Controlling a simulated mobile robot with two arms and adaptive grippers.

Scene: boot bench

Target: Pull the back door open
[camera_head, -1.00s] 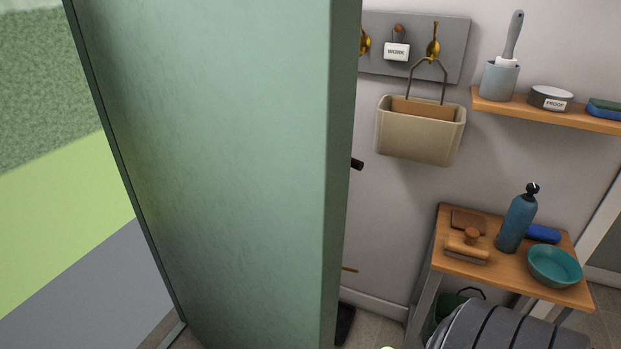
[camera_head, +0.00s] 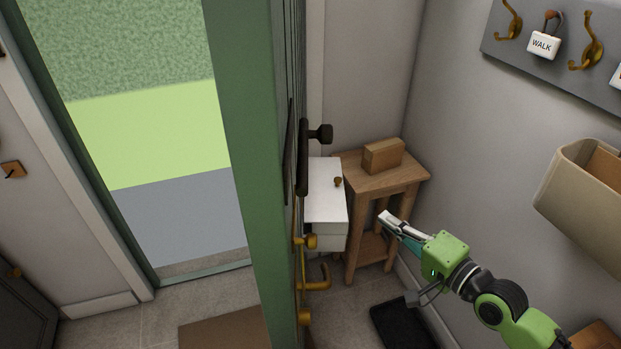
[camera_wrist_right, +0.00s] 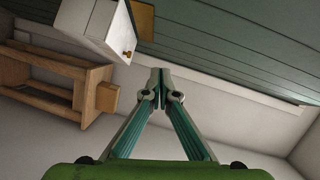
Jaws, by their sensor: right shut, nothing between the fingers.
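The green back door (camera_head: 245,130) stands open, seen nearly edge-on in the head view, with the doorway and the outside to its left. Its inner face carries a dark knob (camera_head: 320,134), a brass lever handle (camera_head: 318,283) and a white box (camera_head: 326,222). My right gripper (camera_head: 386,220) is shut and empty, to the right of the door and apart from it, in front of a small wooden table. In the right wrist view its closed fingertips (camera_wrist_right: 159,73) point toward the panelled inner face of the door (camera_wrist_right: 245,45). My left gripper is not in view.
The small wooden table (camera_head: 400,178) with a wooden block (camera_head: 383,155) stands in the corner behind the door. A dark tray (camera_head: 400,325) lies on the floor. A beige basket (camera_head: 580,195) hangs on the right wall below hooks. Floor shows left of the door.

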